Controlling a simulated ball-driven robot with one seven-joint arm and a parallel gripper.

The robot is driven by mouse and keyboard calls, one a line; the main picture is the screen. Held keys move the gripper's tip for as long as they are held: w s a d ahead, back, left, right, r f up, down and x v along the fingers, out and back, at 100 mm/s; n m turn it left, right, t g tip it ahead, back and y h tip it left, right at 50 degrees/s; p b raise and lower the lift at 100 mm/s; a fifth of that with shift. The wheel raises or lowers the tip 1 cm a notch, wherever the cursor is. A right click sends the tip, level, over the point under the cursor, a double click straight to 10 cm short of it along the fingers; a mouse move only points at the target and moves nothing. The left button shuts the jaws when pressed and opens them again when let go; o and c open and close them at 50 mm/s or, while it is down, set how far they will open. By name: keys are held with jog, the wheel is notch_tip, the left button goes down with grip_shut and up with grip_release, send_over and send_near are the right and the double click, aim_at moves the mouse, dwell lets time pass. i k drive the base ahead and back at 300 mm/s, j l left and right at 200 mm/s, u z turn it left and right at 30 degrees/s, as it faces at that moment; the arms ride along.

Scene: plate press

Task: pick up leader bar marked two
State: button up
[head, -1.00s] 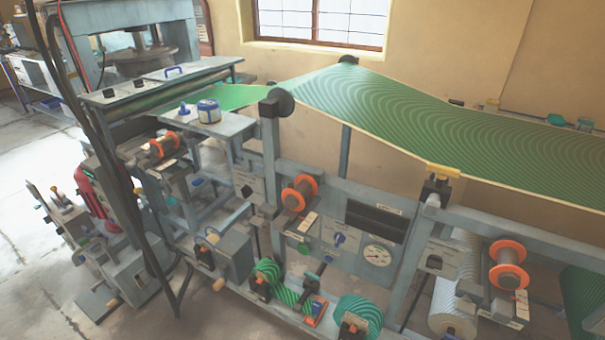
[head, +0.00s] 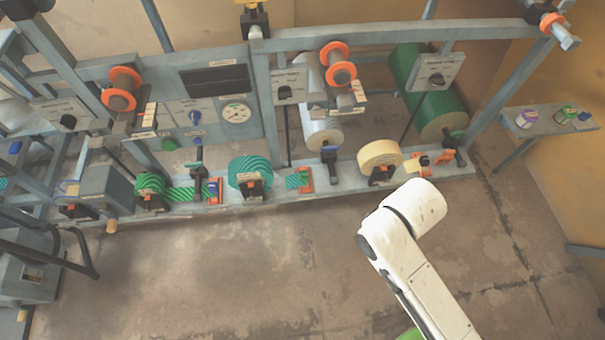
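Several small bars sit along the low grey rail, at the ends of strips. A red and blue bar (head: 214,190) lies at the end of the green striped strip (head: 184,193). A red-orange bar (head: 306,179) lies at the end of a short teal striped strip (head: 292,182). Orange pieces (head: 443,156) sit beside the cream roll at the right. No number is readable on any of them, so I cannot tell which is marked two. My white arm comes in from the lower right, in front of the rail's right end. My gripper is not in view.
On the rail stand a green roll (head: 150,184), a teal roll (head: 248,174) and a cream roll (head: 380,156). Dark-handled clamps (head: 329,157) stand between them. A grey frame with orange-flanged spools (head: 337,65) rises behind. The floor (head: 250,270) in front is clear.

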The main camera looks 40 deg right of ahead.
aim_at(304, 174)
jog(key=i+l, duration=0.15)
jog(key=l, duration=0.15)
jog(key=i+l+u, duration=0.1)
jog(key=l, duration=0.25)
jog(key=i+l, duration=0.25)
jog(key=i+l+u, duration=0.1)
jog(key=l, duration=0.3)
